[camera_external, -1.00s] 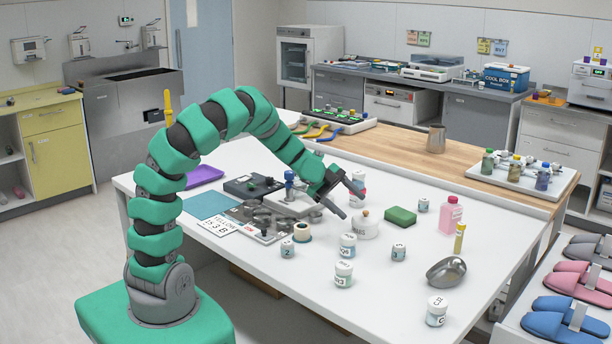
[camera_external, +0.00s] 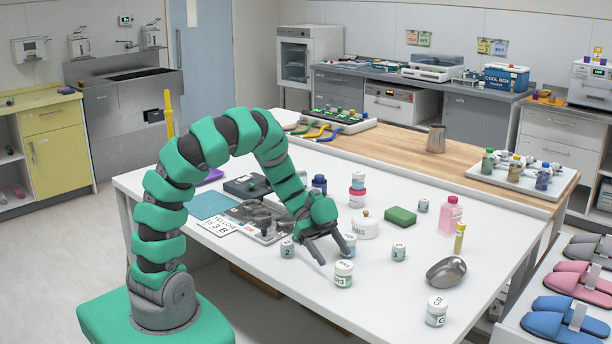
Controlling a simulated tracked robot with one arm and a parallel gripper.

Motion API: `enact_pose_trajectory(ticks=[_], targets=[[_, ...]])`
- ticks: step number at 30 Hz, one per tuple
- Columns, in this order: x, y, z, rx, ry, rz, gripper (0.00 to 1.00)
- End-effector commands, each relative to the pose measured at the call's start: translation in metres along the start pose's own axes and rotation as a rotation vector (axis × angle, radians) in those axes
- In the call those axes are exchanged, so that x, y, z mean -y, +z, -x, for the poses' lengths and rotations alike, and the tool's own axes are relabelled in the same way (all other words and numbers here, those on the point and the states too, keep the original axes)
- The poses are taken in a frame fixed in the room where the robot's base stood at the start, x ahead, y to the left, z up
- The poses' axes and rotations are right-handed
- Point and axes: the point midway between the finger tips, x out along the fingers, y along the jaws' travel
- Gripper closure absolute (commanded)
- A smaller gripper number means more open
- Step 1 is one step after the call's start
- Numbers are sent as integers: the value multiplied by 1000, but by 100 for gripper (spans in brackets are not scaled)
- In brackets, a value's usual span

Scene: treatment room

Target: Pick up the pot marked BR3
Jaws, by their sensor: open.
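A small white-lidded pot (camera_external: 343,275) with a greenish band stands upright near the table's front edge. Its small label seems to end in 3, but I cannot read it surely as BR3. My gripper (camera_external: 335,257) is open and empty, pointing down just behind this pot. One finger is to its upper left and the other reaches towards a similar pot (camera_external: 349,241), which it partly covers. I cannot tell whether the finger touches that pot.
A small pot marked Z (camera_external: 287,249) stands left of the gripper. A round white jar (camera_external: 365,227) and green sponge (camera_external: 400,216) are behind. Table between is clear.

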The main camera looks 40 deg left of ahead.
Motion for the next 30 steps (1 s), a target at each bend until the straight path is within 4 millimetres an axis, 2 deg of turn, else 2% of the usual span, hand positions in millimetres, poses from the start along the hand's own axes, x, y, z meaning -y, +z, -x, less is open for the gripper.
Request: enact_pose_trajectory(ticks=[6, 14, 24, 30], targets=[[0, -1, -25, -3, 3, -2, 33], [0, -1, -35, 0, 0, -2, 33], [-3, -4, -71, -1, 2, -1, 33], [-3, -5, -83, -2, -1, -2, 33]])
